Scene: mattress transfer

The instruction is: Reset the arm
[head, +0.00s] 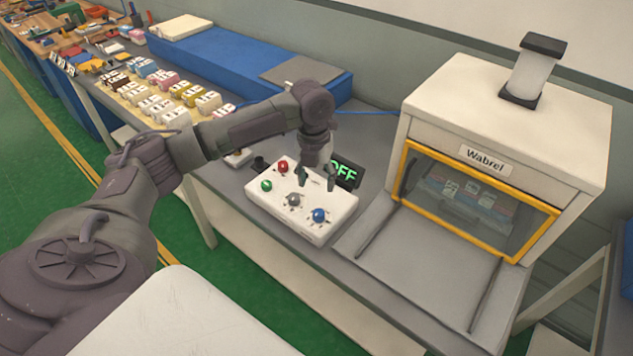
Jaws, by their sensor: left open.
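My left arm reaches in from the left over the table. My left gripper (316,177) points down, open and empty, over the back part of a white control box (327,222). The box carries a red button (282,167), a green button (266,186), a grey knob or button (293,200) and a blue button (319,215). The fingers are close above the box; I cannot tell whether they touch it. A dark display (345,174) behind the gripper reads "OFF" in green, its left part hidden by the gripper. My right gripper is not in view.
A blue block (235,65) and several small coloured blocks (165,95) lie at the back left. Green floor is at the left.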

